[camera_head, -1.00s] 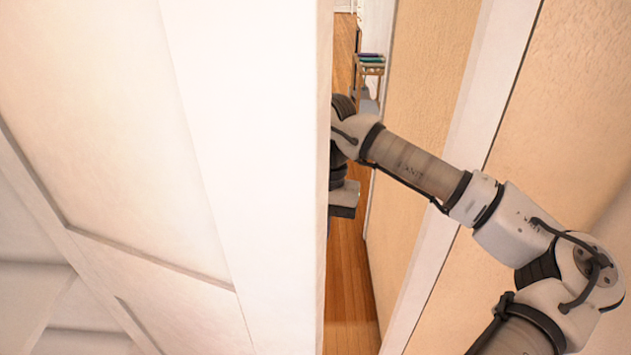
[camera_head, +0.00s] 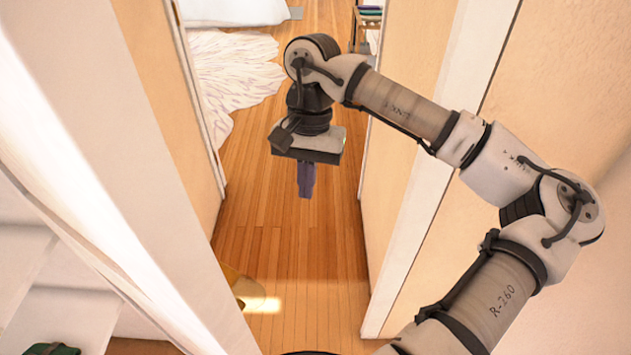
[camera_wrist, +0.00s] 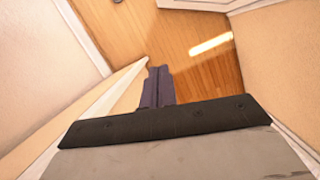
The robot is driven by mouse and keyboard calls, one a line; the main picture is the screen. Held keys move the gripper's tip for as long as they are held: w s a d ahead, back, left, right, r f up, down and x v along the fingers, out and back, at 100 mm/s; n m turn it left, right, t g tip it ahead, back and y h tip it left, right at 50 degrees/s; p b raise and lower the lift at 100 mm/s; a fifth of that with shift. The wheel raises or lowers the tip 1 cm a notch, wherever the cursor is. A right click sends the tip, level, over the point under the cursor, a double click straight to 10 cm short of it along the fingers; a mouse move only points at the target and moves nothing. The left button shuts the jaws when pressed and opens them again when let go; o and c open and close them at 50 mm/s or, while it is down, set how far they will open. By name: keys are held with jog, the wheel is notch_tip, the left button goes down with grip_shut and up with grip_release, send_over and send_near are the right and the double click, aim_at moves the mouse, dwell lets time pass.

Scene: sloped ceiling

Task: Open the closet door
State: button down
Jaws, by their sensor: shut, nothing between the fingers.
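A pale door (camera_head: 130,150) runs along the left of the head view, seen steeply from above. A brass-coloured handle (camera_head: 243,290) shows low at its right side, partly hidden. My gripper (camera_head: 305,192) is shut and empty, pointing down over the wooden floor to the right of the door and apart from it. The wrist view shows its dark fingers (camera_wrist: 158,78) pressed together beside a narrow pale edge (camera_wrist: 125,88); I cannot tell whether they touch it.
White shelves (camera_head: 60,290) and a dark green item (camera_head: 50,349) show at lower left. A tan wall with white trim (camera_head: 440,160) stands close on the right. The wooden floor (camera_head: 285,245) is clear between. A white rug (camera_head: 235,80) lies farther back.

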jog(key=b+v, duration=0.1)
jog(key=v, duration=0.9)
jog(key=shift+w+d, duration=0.25)
jog(key=shift+d, duration=0.05)
